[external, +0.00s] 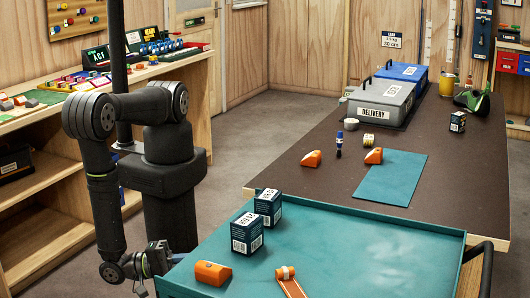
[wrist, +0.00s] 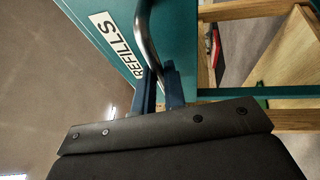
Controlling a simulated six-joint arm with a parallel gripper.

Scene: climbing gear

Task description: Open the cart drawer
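The cart (external: 345,250) is teal with a tray top, at the front of the external view. Its drawer front (wrist: 105,45) fills the upper left of the wrist view and carries a white "REFILLS" label (wrist: 117,42). A curved metal drawer handle (wrist: 145,38) stands out from it. My gripper (wrist: 163,75) has its two blue fingers on either side of the lower part of the handle, close against it, with no clear gap showing. In the external view, my gripper (external: 158,262) is low at the cart's left side. The handle and drawer are hidden there.
Two dark boxes (external: 247,232), an orange block (external: 212,273) and an orange strap piece (external: 287,280) sit on the cart top. A brown table (external: 300,190) stands behind the cart. A wooden workbench (external: 40,175) is at left, with open floor between.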

